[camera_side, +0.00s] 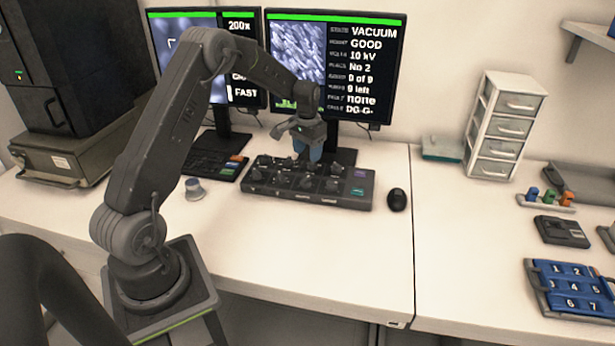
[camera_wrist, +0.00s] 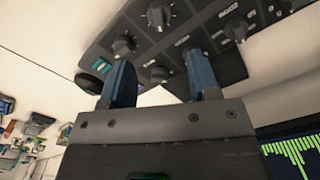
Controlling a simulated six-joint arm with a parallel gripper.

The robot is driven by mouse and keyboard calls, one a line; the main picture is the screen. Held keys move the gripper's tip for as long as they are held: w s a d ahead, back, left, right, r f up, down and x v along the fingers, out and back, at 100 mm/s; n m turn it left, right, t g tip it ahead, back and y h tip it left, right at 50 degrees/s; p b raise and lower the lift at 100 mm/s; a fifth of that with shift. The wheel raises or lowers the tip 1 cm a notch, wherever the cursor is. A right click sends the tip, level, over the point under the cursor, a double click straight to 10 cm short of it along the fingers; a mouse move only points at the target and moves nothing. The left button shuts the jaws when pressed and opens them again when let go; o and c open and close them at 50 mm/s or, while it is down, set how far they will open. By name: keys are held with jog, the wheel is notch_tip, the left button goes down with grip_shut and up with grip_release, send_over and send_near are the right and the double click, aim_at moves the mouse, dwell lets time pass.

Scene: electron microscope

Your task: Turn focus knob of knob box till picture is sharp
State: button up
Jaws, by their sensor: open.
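The knob box (camera_side: 345,203) is a dark low panel with several black knobs, in front of the monitors. In the wrist view its panel (camera_wrist: 185,25) fills the top, tilted, with white dial marks. Its labels are too small to read, so I cannot tell which is the focus knob. My gripper (camera_side: 308,157) is over the back middle of the box.
The left monitor (camera_side: 240,50) stands close behind my arm. A black mouse (camera_side: 397,199) is right of the box, and a small grey-blue knob-like piece (camera_side: 195,189) is left. White drawers (camera_side: 505,125) stand right; the desk front is clear.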

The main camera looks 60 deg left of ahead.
aim_at(308, 177)
notch_tip(308, 177, down, 9)
jog(key=shift+f, duration=0.2)
dwell(0.3)
jog(key=c, duration=0.9)
jog(key=shift+o, duration=0.2)
jog(key=n, duration=0.5)
jog(key=shift+s+a+n, duration=0.1)
jog(key=shift+a+n, duration=0.05)
jog(key=shift+n, duration=0.15)
jog(key=shift+s+a+n, duration=0.1)
jog(key=shift+n, duration=2.1)
